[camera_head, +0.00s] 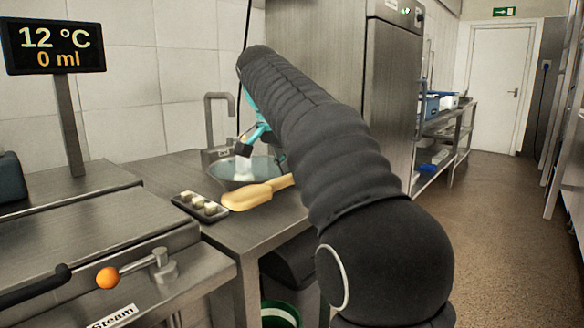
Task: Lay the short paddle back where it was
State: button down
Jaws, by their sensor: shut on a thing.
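A yellow wooden paddle (248,197) shows on the counter in front of the basin, its broad end to the left. Its handle runs right and goes behind my arm. I cannot tell whether it is the short one. My gripper (252,148), teal with dark fingertips, points down over the round metal basin (222,178). It is shut on a pale thing (244,164) that shows below the fingertip, small and unclear. My arm hides part of the gripper.
A dark tray (178,203) with several pale blocks lies left of the paddle. A tap (209,122) stands behind the basin. A display (52,46) reads 12 °C and 0 ml. An orange-knobbed lever (108,277) is at front left. A green-rimmed bucket (283,312) stands below the counter.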

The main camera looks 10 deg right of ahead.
aim_at(295, 209)
jog(key=shift+f+b, duration=0.5)
jog(key=shift+f, duration=0.75)
notch_tip(295, 209, down, 3)
jog(key=b, duration=0.3)
jog(key=shift+f, duration=0.45)
jog(key=c, duration=0.9)
grip_release()
jog(key=shift+c, duration=0.2)
